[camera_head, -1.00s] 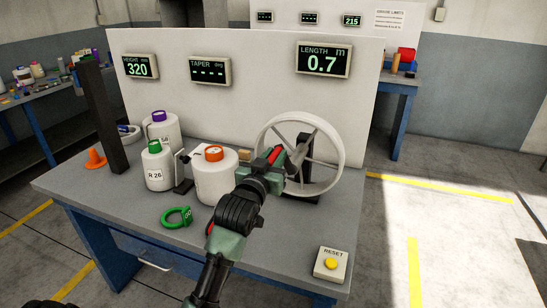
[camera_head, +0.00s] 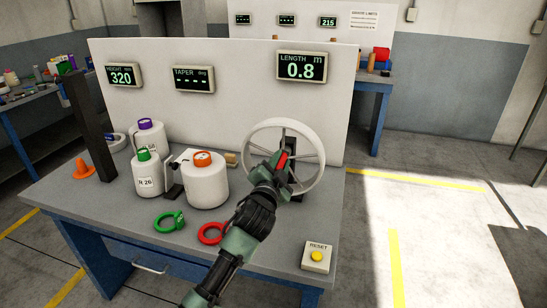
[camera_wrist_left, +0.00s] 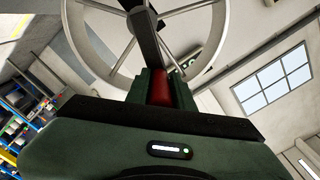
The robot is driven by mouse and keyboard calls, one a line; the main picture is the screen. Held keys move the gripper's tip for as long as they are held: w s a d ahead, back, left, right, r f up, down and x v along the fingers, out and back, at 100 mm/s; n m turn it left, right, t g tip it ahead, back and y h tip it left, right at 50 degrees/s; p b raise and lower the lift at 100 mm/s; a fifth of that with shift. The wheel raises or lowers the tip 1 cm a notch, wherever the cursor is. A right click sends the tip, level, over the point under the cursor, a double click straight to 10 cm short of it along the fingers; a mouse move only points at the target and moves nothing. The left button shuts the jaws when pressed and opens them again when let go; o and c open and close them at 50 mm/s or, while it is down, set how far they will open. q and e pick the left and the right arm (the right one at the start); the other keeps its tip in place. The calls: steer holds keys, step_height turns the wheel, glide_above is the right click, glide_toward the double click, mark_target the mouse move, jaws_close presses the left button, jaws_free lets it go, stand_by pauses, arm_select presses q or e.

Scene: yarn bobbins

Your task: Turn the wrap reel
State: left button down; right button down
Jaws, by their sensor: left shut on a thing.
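The wrap reel (camera_head: 319,151) is a white spoked wheel on a dark stand at the right of the bench. My left gripper (camera_head: 283,160) is in front of the wheel, shut on its red handle (camera_head: 282,161). In the left wrist view the red handle (camera_wrist_left: 161,87) sits between the green fingers, with the wheel's rim and spokes (camera_wrist_left: 84,45) behind. The length display (camera_head: 301,67) above reads 0.8 m. My right gripper is not in view.
Bobbins with orange (camera_head: 203,158), green (camera_head: 144,155) and purple (camera_head: 145,125) tops stand left of the reel. A reset button (camera_head: 317,257) sits at the front right corner. A dark post (camera_head: 85,115) rises at left.

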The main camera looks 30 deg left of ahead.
arm_select(q)
steer(key=w+d+f+m, duration=0.1)
steer(key=d+f+m, duration=0.3)
steer(key=m, duration=0.7)
steer(key=shift+d+f+m+p, duration=0.25)
steer(key=shift+f+m+p, duration=0.15)
steer(key=shift+f, duration=0.15)
steer(key=shift+w, duration=0.1)
steer(key=c, duration=1.2)
jaws_free()
steer(key=b+v, duration=0.1)
steer(key=v, duration=0.6)
steer(key=shift+s, duration=0.4)
